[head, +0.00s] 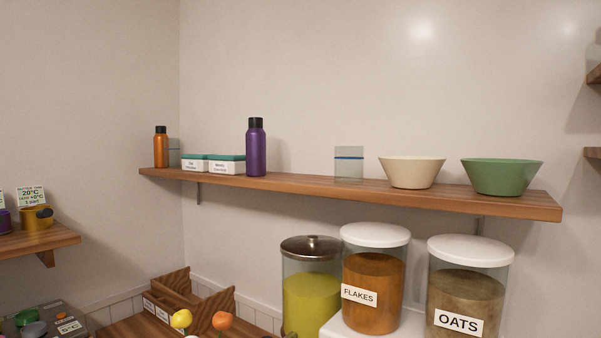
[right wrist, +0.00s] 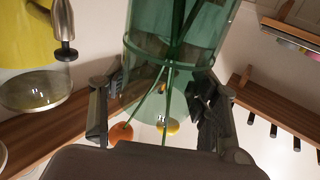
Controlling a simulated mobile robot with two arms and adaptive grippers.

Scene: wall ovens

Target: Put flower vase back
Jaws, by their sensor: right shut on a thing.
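The flower vase (right wrist: 170,50) is a green see-through glass with stems inside, seen upside down in the right wrist view. My right gripper (right wrist: 160,98) has a finger on each side of it and is shut on it. An orange flower (right wrist: 121,132) and a yellow flower (right wrist: 166,127) show beyond the gripper. In the head view only the yellow flower (head: 181,318) and orange flower (head: 222,320) show at the bottom edge; the vase and right gripper are below the frame. My left gripper is not in view.
The wall shelf (head: 330,189) holds an orange bottle (head: 161,148), boxes, a purple bottle (head: 256,148), a clear container (head: 349,165) and two bowls. A gap lies between the purple bottle and clear container. Below stand a lime dispenser (head: 311,298) and jars of flakes (head: 373,290) and oats (head: 465,300).

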